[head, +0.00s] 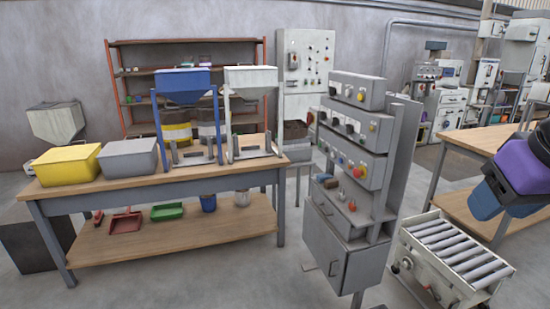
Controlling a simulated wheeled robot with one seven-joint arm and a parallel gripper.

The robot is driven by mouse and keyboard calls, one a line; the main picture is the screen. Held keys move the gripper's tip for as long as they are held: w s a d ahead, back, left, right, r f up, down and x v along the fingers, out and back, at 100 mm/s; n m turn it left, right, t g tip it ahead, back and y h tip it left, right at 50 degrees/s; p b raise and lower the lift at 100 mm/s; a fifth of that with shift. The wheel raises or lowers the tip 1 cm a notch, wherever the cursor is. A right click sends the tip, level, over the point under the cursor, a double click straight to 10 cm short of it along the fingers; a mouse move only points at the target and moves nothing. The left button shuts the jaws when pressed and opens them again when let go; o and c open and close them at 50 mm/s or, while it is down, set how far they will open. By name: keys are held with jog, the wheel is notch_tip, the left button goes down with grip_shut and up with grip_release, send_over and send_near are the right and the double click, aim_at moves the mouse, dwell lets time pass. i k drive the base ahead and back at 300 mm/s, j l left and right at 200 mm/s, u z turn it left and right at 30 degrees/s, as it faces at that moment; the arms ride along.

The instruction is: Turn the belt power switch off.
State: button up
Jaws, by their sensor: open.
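A grey control stand (345,170) stands right of centre, with several tiers of knobs, buttons and switches. Its upper panel (358,92) has a yellow button and small dark controls. Its lower panel (350,162) has red and yellow buttons. A roller conveyor (407,238) stands on the floor at the lower right, with small controls on its front side. I cannot tell which control is the belt power switch, or its position. Purple and blue parts of my arm show at the right edge. My gripper's fingers are not in view.
A wooden workbench (100,188) holds a yellow bin (68,165), a grey bin (128,158), a blue hopper (183,85) and a white hopper (250,80). A wall panel (305,62) stands behind. Another wooden table (480,142) is at the right. Some floor shows between the bench and stand.

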aim_at(311, 119)
jog(key=i+j, duration=0.3)
jog(key=i, duration=0.25)
jog(key=i+j+z, duration=0.1)
jog(key=i+j, duration=0.15)
jog(key=i, duration=0.3)
jog(key=i+j, duration=0.35)
jog(key=i, duration=0.15)
jog(key=i+j+z, duration=0.1)
jog(key=i+j, duration=0.2)
jog(key=i, duration=0.25)
jog(key=i+j, duration=0.35)
jog(key=i, duration=0.15)
